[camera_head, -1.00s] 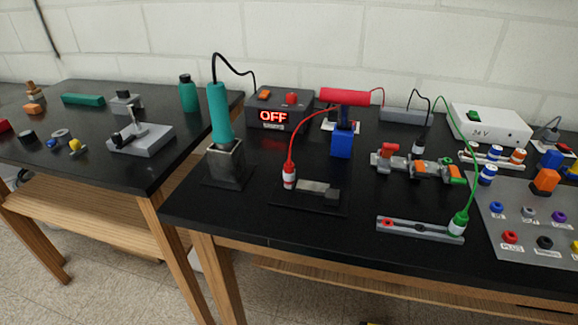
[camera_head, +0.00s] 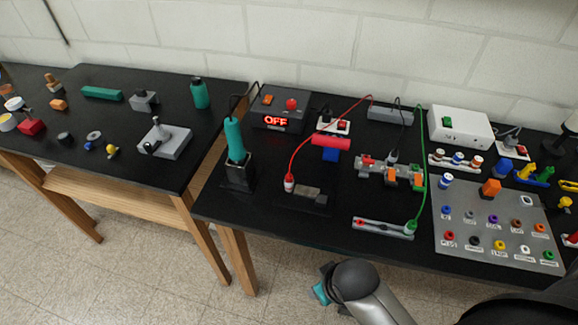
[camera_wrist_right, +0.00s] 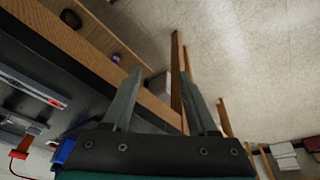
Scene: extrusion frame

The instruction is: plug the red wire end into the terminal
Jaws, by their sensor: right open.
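The red wire end (camera_head: 289,184) is a white-and-red plug standing upright at the left of a small dark fixture on the black bench. Its red wire arcs up and back to the right. The terminal appears to be the grey strip (camera_head: 383,228) near the front edge, with a red-marked left end and the green wire's plug (camera_head: 410,227) at its right end. My right gripper (camera_wrist_right: 161,62) is open and empty in the right wrist view, its fingers over the bench edge and floor. In the head view my arm is at the bottom, below the bench. My left gripper is not seen.
A teal-handled tool (camera_head: 234,140) stands in a holder to the left. A box reading OFF (camera_head: 278,113) is behind. A grey panel of coloured sockets (camera_head: 495,245) lies to the right. The bench's wooden front edge (camera_wrist_right: 80,50) crosses the wrist view.

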